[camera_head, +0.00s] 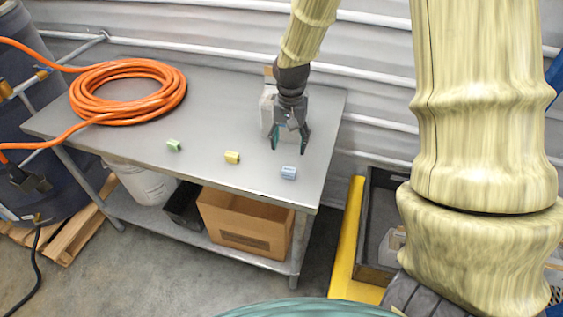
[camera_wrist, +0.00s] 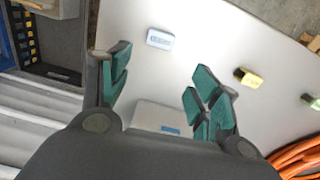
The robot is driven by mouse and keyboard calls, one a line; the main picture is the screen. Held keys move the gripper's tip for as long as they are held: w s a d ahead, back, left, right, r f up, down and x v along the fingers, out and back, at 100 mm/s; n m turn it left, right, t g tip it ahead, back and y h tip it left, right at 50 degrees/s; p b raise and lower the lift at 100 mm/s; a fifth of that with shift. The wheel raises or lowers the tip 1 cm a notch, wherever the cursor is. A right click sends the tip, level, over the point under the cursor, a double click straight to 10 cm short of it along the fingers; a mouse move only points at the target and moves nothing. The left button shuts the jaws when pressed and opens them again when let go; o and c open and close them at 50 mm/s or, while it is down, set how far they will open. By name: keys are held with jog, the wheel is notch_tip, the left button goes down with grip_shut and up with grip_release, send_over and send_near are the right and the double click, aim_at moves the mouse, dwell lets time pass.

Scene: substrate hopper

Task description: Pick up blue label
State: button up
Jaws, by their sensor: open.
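The blue label (camera_head: 288,172) is a small light-blue block lying on the grey metal table, near its front right corner. It also shows in the wrist view (camera_wrist: 160,39), beyond my fingertips and a little to the left of the middle between them. My gripper (camera_head: 288,146) hangs over the right part of the table, behind the blue label in the head view. Its two teal-padded fingers (camera_wrist: 157,80) are spread apart with nothing between them. The blue label is apart from the fingers.
A yellow label (camera_head: 232,157) and a green label (camera_head: 174,145) lie to the left on the table (camera_head: 225,105). An orange hose coil (camera_head: 128,90) lies at the back left. A whitish box (camera_head: 268,107) stands behind my gripper. The table around the blue label is clear.

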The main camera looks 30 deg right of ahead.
aim_at(289, 172)
jog(key=s+f, duration=0.1)
jog(key=s+f+p, duration=0.1)
jog(key=shift+d+f, duration=0.15)
jog(key=shift+f, duration=0.15)
jog(key=shift+w+f, duration=0.4)
jog(key=shift+f, duration=0.2)
jog(key=shift+w+f, duration=0.35)
jog(key=shift+f, duration=0.25)
jog(key=shift+s, duration=0.45)
jog(key=shift+s+f+p, duration=0.1)
jog(key=shift+f+p, duration=0.1)
jog(key=shift+p, duration=0.25)
jog(key=shift+w+a+f+p, duration=0.1)
jog(key=shift+w+f+p, duration=0.15)
jog(key=shift+f, duration=0.2)
jog(key=shift+w+a+f+p, duration=0.1)
jog(key=shift+f+p, duration=0.1)
jog(key=shift+f, duration=0.2)
jog(key=shift+s+f+p, duration=0.15)
jog(key=shift+f+p, duration=0.25)
jog(key=shift+f, duration=1.1)
